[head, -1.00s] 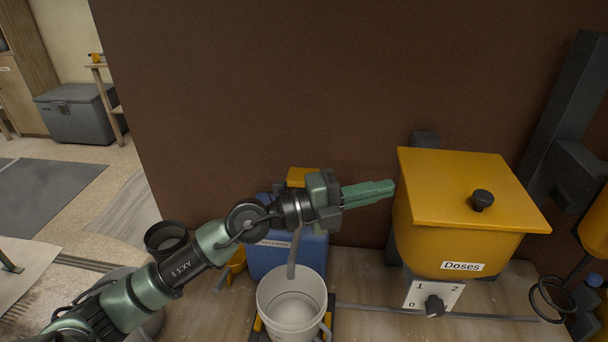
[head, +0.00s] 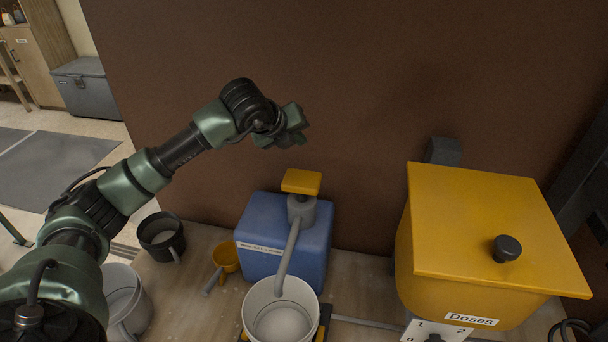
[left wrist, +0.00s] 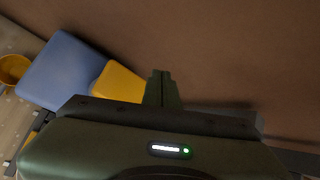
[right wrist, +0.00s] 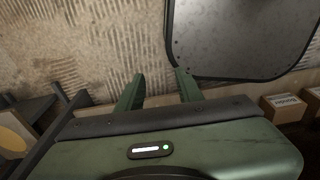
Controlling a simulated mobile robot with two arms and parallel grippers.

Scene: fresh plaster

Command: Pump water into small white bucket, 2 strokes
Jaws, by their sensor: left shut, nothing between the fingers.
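The white bucket (head: 252,320) stands under the grey spout (head: 288,252) of the blue pump tank (head: 262,226); I cannot tell whether it holds water. The tank's yellow pump top (head: 302,181) is up on its grey neck. My left gripper (head: 296,126) is shut and empty, above the yellow top and apart from it. In the left wrist view its closed fingers (left wrist: 162,78) show beside the yellow top (left wrist: 122,84). My right gripper (right wrist: 160,80) is open and empty, seen only in the right wrist view, facing a rough wall and a grey panel.
A yellow Doses bin (head: 445,280) with a black lid knob stands right of the pump. A black bucket (head: 162,238), a yellow scoop (head: 226,258) and another pale bucket (head: 138,312), partly behind my arm, stand left. The brown wall (head: 390,80) is close behind.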

